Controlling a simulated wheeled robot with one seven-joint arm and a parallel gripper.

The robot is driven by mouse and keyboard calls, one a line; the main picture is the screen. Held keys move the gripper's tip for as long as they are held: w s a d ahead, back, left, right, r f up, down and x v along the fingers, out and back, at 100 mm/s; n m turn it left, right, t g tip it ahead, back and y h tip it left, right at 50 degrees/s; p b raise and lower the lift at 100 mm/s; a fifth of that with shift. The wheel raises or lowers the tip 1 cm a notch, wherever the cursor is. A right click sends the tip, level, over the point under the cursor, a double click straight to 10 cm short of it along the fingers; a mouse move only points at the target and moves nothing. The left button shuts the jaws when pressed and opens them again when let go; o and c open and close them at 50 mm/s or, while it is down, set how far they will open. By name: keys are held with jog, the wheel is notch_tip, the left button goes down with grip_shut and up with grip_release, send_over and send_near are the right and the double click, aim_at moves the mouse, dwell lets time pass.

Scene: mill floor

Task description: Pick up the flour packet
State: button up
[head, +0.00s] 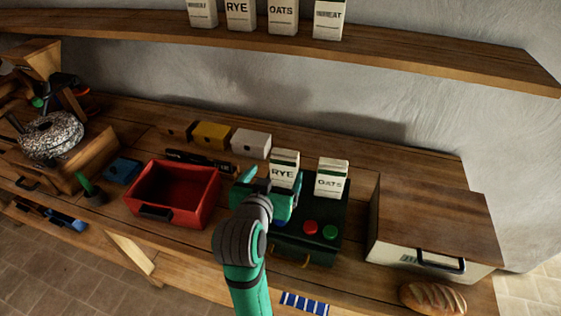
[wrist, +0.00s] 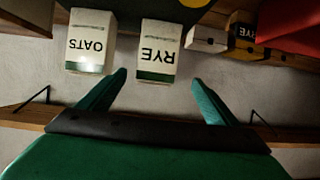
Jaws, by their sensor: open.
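A white flour packet marked RYE (head: 284,168) stands upright on a dark green box (head: 325,249). A second packet marked OATS (head: 332,178) stands to its right. My gripper (head: 268,183) is open and empty just in front of the RYE packet, hiding its lower part in the head view. In the wrist view, which is upside down, the RYE packet (wrist: 157,50) lies ahead of the gap between the spread fingers (wrist: 159,80). The OATS packet (wrist: 91,42) is beyond the left finger. I cannot tell whether a finger touches the RYE packet.
More packets, including another RYE (head: 240,14), stand on the wall shelf (head: 400,60). A red bin (head: 187,217) is on the left. Yellow (head: 211,136) and white (head: 251,143) blocks stand behind. A wooden-topped box (head: 436,222) and bread (head: 432,298) are on the right.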

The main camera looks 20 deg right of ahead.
aim_at(282, 165)
jog(key=x, duration=0.2)
jog(key=shift+w+d+f, duration=0.15)
jog(key=shift+w+d, duration=0.05)
jog(key=shift+d, duration=0.1)
jog(key=shift+w+d+f, duration=0.35)
jog(key=shift+d, duration=0.3)
jog(key=shift+x, duration=2.65)
jog(key=shift+w+a+r, duration=0.15)
jog(key=shift+r, duration=0.1)
jog(key=c, duration=1.5)
jog(key=shift+o, duration=0.2)
